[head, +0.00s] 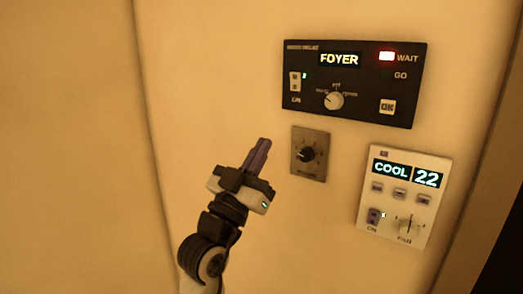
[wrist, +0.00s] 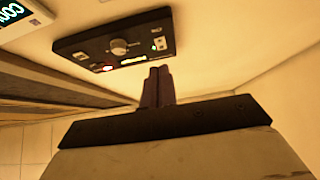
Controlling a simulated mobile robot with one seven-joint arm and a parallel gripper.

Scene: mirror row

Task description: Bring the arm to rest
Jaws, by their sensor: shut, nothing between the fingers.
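My gripper (head: 262,146) is shut and empty in the head view. Its fingers point up and slightly right, left of the small dial plate and below the black panel. In the wrist view my gripper (wrist: 158,70) shows with its fingers together, their tips just below the black panel in the picture. My arm comes up from the bottom of the head view. I cannot tell the exact gap between the fingertips and the wall.
A black panel (head: 300,118) reads FOYER, with a red light lit beside WAIT. A small dial plate (head: 311,170) sits below it. A white panel (head: 385,228) reads COOL 22. The wall (head: 210,80) left of the panels is bare. A dark edge stands at the far right.

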